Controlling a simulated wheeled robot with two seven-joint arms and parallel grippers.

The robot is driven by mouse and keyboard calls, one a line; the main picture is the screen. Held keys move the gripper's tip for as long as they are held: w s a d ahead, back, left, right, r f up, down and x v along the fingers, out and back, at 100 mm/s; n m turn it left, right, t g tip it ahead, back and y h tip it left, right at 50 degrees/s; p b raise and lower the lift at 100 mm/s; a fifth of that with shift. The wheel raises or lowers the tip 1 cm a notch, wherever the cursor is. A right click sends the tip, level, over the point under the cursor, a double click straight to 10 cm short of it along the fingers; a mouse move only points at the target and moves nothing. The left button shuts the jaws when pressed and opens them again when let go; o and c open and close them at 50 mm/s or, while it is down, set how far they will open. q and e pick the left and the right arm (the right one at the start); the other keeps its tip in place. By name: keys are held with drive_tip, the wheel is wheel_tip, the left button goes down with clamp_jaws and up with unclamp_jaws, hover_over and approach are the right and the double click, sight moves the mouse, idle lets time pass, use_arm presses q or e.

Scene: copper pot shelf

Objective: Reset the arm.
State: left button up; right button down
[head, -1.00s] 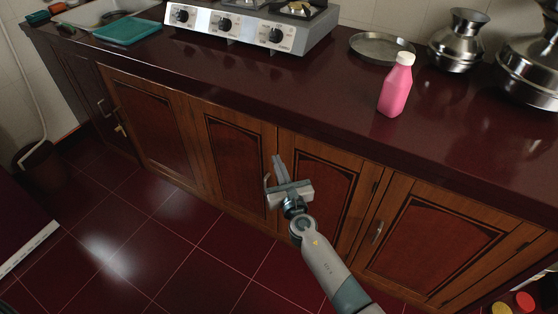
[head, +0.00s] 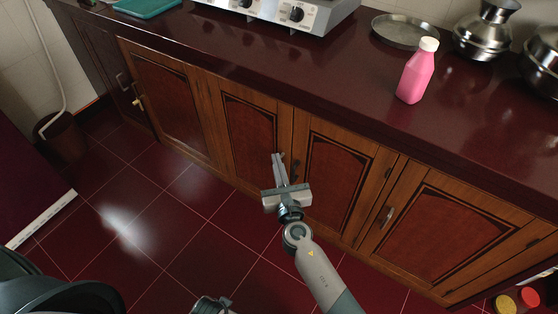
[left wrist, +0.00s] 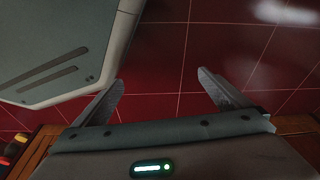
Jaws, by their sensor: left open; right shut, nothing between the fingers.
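My right gripper (head: 279,158) reaches up from the bottom of the head view on its grey arm. A grey part at the bottom edge of the head view may belong to my left arm.
The dark red counter (head: 300,85) carries a pink bottle (head: 417,72), a metal plate (head: 403,30), steel pots (head: 484,35) and a stove (head: 290,12). A dark bin (head: 62,138) stands at the left. Jars (head: 505,303) sit at the lower right. The tiled floor (head: 165,225) is open.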

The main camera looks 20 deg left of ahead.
idle(0.3)
drive_tip(key=s+d+f+m+g+h+p, duration=0.1)
drive_tip(key=s+d+f+m+g+h, duration=0.3)
drive_tip(key=d+f+m, duration=0.6)
drive_tip(key=s+d+f+m+g+h+p, duration=0.1)
drive_tip(key=s+d+f+m+p, duration=0.1)
drive_tip(key=s+d+f+m, duration=0.65)
use_arm(q)
drive_tip(key=w+d+t+p, duration=0.1)
drive_tip(key=w+d+t, duration=0.1)
drive_tip(key=d, duration=0.1)
drive_tip(key=shift+w+d+t+h+p, duration=0.1)
drive_tip(key=shift+w+t+h+p, duration=0.1)
drive_tip(key=shift+t+h+p, duration=0.2)
use_arm(e)
drive_tip(key=s+d+f+m+g+h, duration=0.1)
drive_tip(key=s+d+f+m+g, duration=0.1)
drive_tip(key=s+d+f+m, duration=0.6)
drive_tip(key=s+d+f+m+g+h, duration=0.1)
drive_tip(key=s+d+f+m+g, duration=0.2)
drive_tip(key=s+d+f+m, duration=0.5)
drive_tip(key=s+f+m, duration=0.2)
drive_tip(key=s+m, duration=0.2)
drive_tip(key=s, duration=0.1)
drive_tip(key=shift+s+d+f+m+g, duration=0.15)
drive_tip(key=shift+d+f+m+g, duration=0.05)
drive_tip(key=shift+d+m+g, duration=0.15)
